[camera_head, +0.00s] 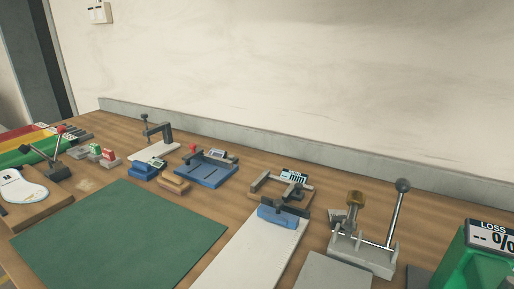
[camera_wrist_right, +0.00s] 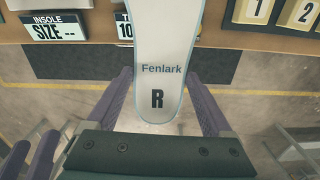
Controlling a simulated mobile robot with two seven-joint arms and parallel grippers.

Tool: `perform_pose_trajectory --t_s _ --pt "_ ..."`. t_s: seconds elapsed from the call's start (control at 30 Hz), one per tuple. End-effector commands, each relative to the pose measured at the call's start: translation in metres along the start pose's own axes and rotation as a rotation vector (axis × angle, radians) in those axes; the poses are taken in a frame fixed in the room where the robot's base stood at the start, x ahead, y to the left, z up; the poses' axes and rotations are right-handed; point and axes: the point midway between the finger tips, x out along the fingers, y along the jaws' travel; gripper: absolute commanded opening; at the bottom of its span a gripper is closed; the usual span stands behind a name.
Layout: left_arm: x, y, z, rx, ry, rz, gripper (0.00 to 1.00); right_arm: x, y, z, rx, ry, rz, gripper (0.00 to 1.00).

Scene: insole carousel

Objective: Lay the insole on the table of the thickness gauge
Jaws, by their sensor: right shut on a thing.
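My right gripper (camera_wrist_right: 160,80) is shut on a pale insole (camera_wrist_right: 158,40) with a blue edge, marked "Fenlark" and "R". Its purple fingers lie along both sides of the insole, whose far end runs out of the top of the picture. The head view shows neither gripper. There, a device with an "mm" display (camera_head: 293,177) has a blue block (camera_head: 283,216) over a long white board. A C-shaped stand (camera_head: 158,130) on a white base is farther back. I cannot tell surely which is the thickness gauge.
A green mat (camera_head: 118,235) lies clear on the wooden bench. Another white insole shape (camera_head: 22,187) lies on a board at left. A blue fixture (camera_head: 205,168), a lever press (camera_head: 365,240) and a green "LOSS" box (camera_head: 480,262) stand around. Number cards (camera_wrist_right: 278,12) show in the wrist view.

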Motion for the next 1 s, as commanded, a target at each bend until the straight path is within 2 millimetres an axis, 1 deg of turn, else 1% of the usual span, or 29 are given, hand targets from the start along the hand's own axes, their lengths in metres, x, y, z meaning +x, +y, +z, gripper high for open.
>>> perform_pose_trajectory --t_s 0.07,0.17,0.4,0.5,0.6,0.7,0.83,0.93,1.0 --pt "0.007 -0.001 0.002 0.001 0.002 -0.003 0.62 0.004 0.001 0.015 0.005 -0.006 0.002 0.31" --pt "0.018 -0.002 0.005 0.003 0.003 -0.006 0.62 0.006 0.003 0.043 0.007 -0.008 0.002 0.31" --pt "0.05 -0.002 0.014 0.006 0.005 -0.01 0.62 0.008 0.006 0.115 0.008 -0.009 0.004 0.31" --pt "0.064 -0.001 0.019 0.005 0.005 -0.009 0.62 0.009 0.008 0.142 0.006 -0.008 0.002 0.31" --pt "0.074 -0.001 0.022 0.005 0.005 -0.009 0.62 0.007 0.009 0.161 0.005 -0.006 0.002 0.31" --pt "0.079 0.0 0.023 0.004 0.005 -0.008 0.62 0.004 0.01 0.172 0.001 -0.003 0.002 0.31" --pt "0.083 0.001 0.024 0.0 0.005 -0.004 0.62 0.004 0.01 0.176 0.0 -0.002 0.001 0.31" --pt "0.094 0.002 0.028 -0.003 0.006 -0.002 0.62 0.015 0.009 0.176 0.0 -0.002 0.001 0.31" --pt "0.106 0.003 0.032 -0.004 0.006 0.0 0.62 0.025 0.009 0.175 -0.001 -0.001 0.001 0.31"
